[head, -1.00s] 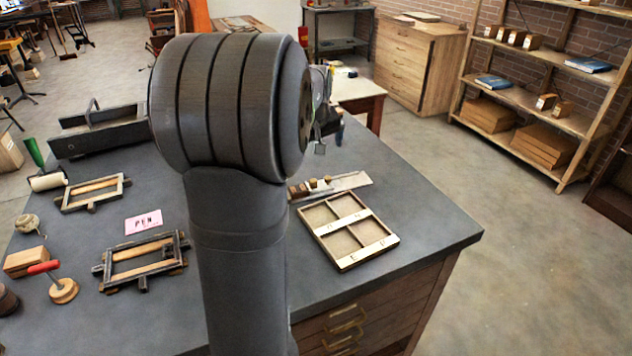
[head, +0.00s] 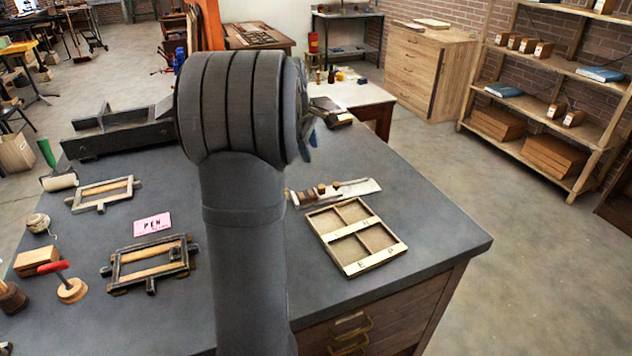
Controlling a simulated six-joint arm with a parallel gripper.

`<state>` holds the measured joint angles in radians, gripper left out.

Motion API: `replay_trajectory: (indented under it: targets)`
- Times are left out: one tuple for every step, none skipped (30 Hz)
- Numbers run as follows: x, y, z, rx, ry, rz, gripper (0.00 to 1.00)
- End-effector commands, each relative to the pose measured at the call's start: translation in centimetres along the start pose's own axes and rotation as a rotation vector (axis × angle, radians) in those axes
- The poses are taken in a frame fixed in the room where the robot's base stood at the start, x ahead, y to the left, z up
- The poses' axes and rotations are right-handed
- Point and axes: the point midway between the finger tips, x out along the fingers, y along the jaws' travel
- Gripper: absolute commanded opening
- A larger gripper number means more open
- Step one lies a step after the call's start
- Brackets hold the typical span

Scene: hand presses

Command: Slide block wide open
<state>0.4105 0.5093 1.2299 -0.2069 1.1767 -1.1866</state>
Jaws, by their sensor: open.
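My gripper (head: 306,137) is mostly hidden behind my own arm; only a bluish sliver of it shows at the arm's right side, over the far part of the bench. I cannot see anything held. No block named in the task stands out for certain. A pale metal holder (head: 352,189) with several small wooden blocks (head: 318,193) in a row lies right of my arm. Two frames with wooden bars lie on the left: a dark near one (head: 150,264) and a lighter far one (head: 103,192).
The grey bench (head: 420,225) also bears a lettered compartment tray (head: 397,247), a pink PEN card (head: 152,225), a roller (head: 60,182), a red-handled tool (head: 69,287) and a long dark press bed (head: 115,138).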

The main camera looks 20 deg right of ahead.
Motion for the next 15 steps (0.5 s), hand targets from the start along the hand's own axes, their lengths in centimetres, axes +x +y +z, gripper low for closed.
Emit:
replay_trajectory:
  targets:
    - [0.0, 0.2, -1.0, -0.122, -0.03, -0.01, 0.42]
    - [-0.1, 0.3, -1.4, -0.197, -0.049, -0.017, 0.42]
    - [-0.2, 0.4, -1.9, -0.29, -0.072, -0.029, 0.42]
    - [-0.3, 0.5, -2.2, -0.355, -0.089, -0.037, 0.42]
    - [-0.3, 0.5, -2.5, -0.415, -0.104, -0.046, 0.42]
    - [-0.5, 0.6, -2.9, -0.485, -0.122, -0.056, 0.42]
    - [-0.5, 0.7, -3.1, -0.532, -0.133, -0.063, 0.42]
    - [-0.6, 0.7, -3.3, -0.572, -0.144, -0.071, 0.42]
    - [-0.7, 0.8, -3.5, -0.616, -0.154, -0.079, 0.42]
    - [-0.7, 0.8, -3.7, -0.644, -0.162, -0.084, 0.42]
    - [-0.8, 0.8, -3.8, -0.667, -0.168, -0.089, 0.42]
    - [-0.8, 0.8, -3.8, -0.687, -0.173, -0.093, 0.42]
    - [-0.8, 0.8, -3.9, -0.698, -0.175, -0.095, 0.42]
    - [-0.7, 0.8, -3.9, -0.705, -0.177, -0.097, 0.42]
    - [-0.5, 0.8, -3.8, -0.71, -0.178, -0.098, 0.42]
